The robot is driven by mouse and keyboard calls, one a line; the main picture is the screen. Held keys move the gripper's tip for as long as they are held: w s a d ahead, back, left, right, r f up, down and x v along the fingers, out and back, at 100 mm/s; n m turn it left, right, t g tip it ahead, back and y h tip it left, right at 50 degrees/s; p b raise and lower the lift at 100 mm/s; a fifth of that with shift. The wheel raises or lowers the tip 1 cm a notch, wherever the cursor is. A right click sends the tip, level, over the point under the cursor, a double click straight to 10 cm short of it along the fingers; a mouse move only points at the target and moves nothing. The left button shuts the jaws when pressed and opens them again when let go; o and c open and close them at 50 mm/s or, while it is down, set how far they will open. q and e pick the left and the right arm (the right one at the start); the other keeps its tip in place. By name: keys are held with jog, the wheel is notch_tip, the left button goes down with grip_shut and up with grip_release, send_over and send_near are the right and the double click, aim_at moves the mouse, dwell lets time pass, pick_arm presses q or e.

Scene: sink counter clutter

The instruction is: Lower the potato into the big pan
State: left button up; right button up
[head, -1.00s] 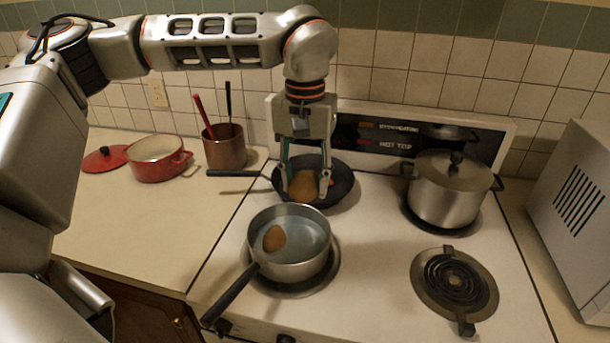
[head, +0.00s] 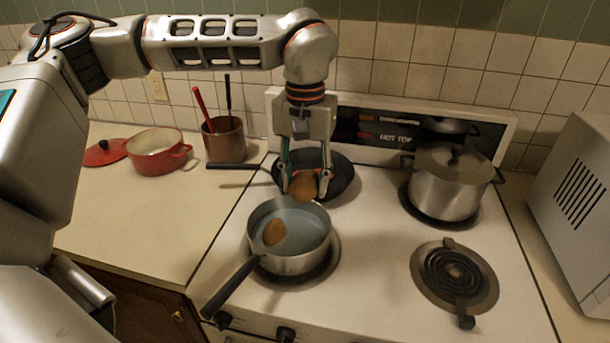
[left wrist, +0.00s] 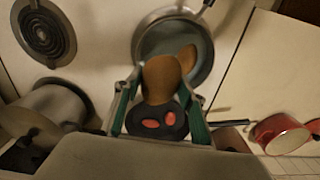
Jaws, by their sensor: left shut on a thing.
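A grey pan (head: 255,255) with a long dark handle stands on the front left burner, and holds bluish water and a brown potato (head: 274,231). My left gripper (head: 304,190) is shut on another brown potato (head: 303,184). It holds this potato just above the pan's far rim, between that pan and the black skillet (head: 343,172) behind. In the left wrist view the held potato (left wrist: 160,75) covers part of the grey pan (left wrist: 205,66), with the other potato beside it. My right gripper is not in view.
The black skillet shows red items (left wrist: 151,124) inside. A lidded steel pot (head: 447,190) stands back right; the front right burner (head: 456,275) is bare. A red pot (head: 160,160) and a copper-coloured pot (head: 224,145) with utensils stand left. A white appliance (head: 575,215) edges the right.

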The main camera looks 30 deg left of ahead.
aim_at(305, 196)
pick_arm(q)
jog(key=shift+f+b, duration=0.3)
jog(key=shift+f, duration=0.7)
jog(key=shift+f+b, duration=0.4)
jog(key=shift+f, duration=0.7)
notch_tip(305, 196, down, 5)
jog(key=shift+r+b, duration=0.1)
jog(key=shift+b, duration=0.7)
jog(key=shift+f, duration=0.3)
jog(key=shift+f, duration=0.45)
jog(key=shift+f+b, duration=0.45)
jog(key=shift+f, duration=0.1)
